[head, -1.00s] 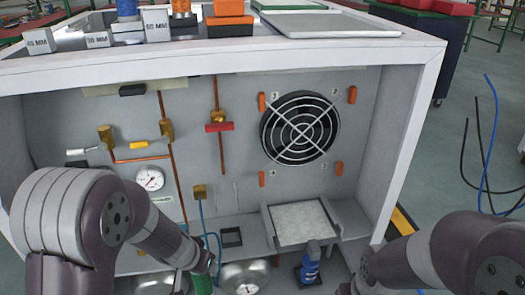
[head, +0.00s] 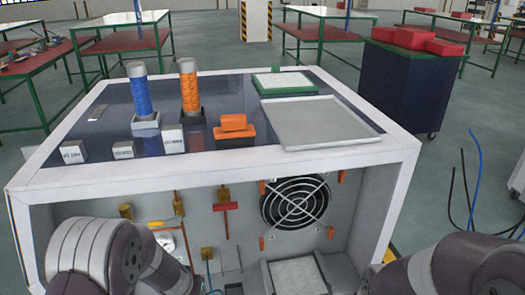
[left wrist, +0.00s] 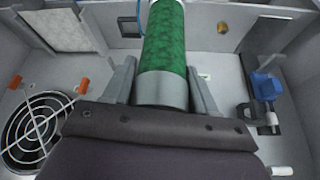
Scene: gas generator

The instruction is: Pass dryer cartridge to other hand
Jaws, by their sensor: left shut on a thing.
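A green dryer cartridge with a metal end (left wrist: 165,38) is in my left gripper (left wrist: 163,75), seen in the left wrist view. The fingers are shut on either side of its metal end, and its far end runs out of the top of the picture. In the head view only my arm links show at the bottom left and bottom right. Both grippers and the green cartridge are outside the head view. My right gripper shows in neither view.
On the cabinet top (head: 220,165) stand a blue cartridge (head: 140,95), an orange cartridge (head: 188,88), labelled blocks (head: 173,139), an orange case (head: 234,132) and a grey tray (head: 315,122). Inside are a fan (head: 295,203) and a blue item (left wrist: 266,86).

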